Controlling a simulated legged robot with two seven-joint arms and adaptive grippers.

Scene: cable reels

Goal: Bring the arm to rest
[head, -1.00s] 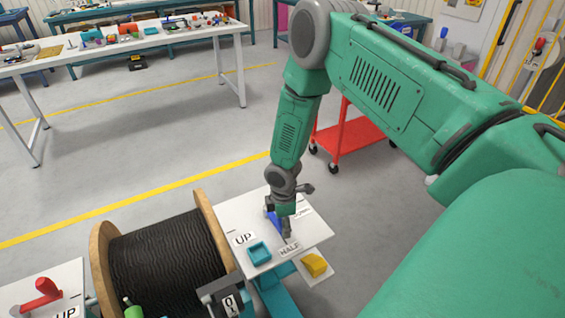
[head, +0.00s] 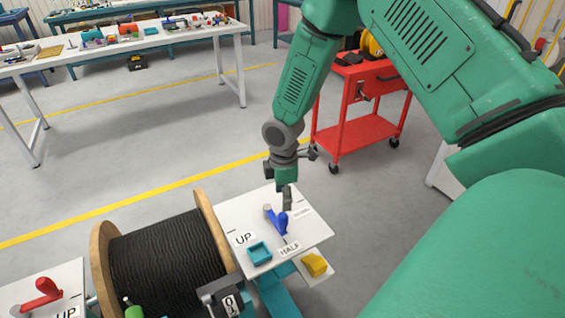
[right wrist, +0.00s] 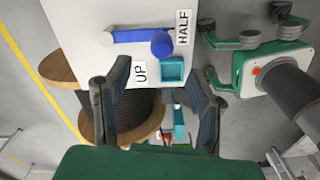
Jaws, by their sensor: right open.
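My right gripper (head: 287,199) hangs over the white panel beside the cable reel, just behind the blue lever (head: 281,223) in the head view. In the right wrist view its fingers (right wrist: 155,92) are spread wide with nothing between them. The blue lever (right wrist: 145,37) lies beyond the fingertips there, apart from them. Its round knob is near the HALF label (right wrist: 184,27). My green right arm comes in from the right, bent at the elbow. My left gripper does not show in the head view.
The black cable reel (head: 160,250) with wooden flanges stands left of the white panel (head: 236,215). A teal square tray (head: 259,253) and a yellow piece (head: 314,264) are near. A red cart (head: 357,135) stands behind. Open floor lies between reel and white table (head: 160,42).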

